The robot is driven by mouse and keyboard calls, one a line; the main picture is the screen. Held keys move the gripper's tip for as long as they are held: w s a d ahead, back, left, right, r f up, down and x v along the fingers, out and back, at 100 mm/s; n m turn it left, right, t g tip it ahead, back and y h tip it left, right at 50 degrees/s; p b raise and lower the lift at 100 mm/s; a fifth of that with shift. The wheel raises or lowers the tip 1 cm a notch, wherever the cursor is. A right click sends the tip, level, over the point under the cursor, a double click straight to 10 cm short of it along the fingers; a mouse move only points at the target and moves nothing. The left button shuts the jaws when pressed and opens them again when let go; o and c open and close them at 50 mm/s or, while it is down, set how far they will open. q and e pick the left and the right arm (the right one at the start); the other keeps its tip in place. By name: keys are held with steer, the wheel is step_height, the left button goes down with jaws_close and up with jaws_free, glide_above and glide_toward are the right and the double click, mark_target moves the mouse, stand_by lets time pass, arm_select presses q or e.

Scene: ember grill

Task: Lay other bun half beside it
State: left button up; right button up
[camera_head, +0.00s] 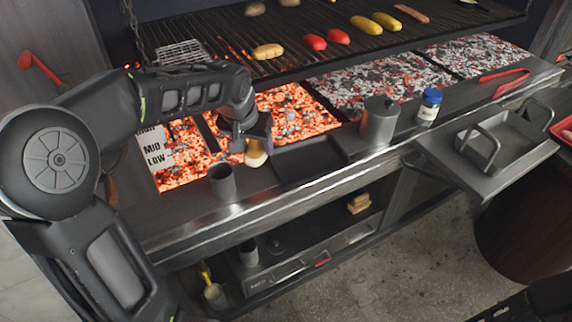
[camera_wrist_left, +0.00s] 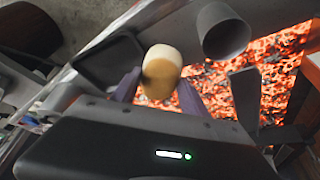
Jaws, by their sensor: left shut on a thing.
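My left gripper (camera_head: 254,136) is shut on a pale tan bun half (camera_head: 256,156). It holds the bun half on edge above the front shelf, beside the glowing coals. In the left wrist view the bun half (camera_wrist_left: 162,62) sits between the two purple-grey fingers (camera_wrist_left: 160,92), with a cream side and a browner side. Another tan bun half (camera_head: 267,51) lies on the grill grate (camera_head: 220,59), near its front left. My right gripper is not in view.
A dark cup (camera_head: 222,184) stands left of the held bun. A metal canister (camera_head: 379,122) and a blue-lidded jar (camera_head: 429,107) stand right. Red and yellow foods (camera_head: 314,42) lie on the grate. Coals (camera_head: 290,112) glow below. A handled tray (camera_head: 505,140) is at right.

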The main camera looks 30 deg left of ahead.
mark_target(251, 158)
arm_select(q)
step_height(251, 158, down, 6)
steer(key=shift+r, duration=0.1)
steer(key=shift+f, duration=1.85)
steer(key=shift+f, duration=0.1)
steer(key=o, duration=1.1)
steer(key=shift+c, duration=0.2)
steer(key=shift+r, duration=0.3)
steer(key=v, duration=1.1)
steer(key=shift+s+d+r, duration=0.1)
steer(key=shift+r, duration=0.2)
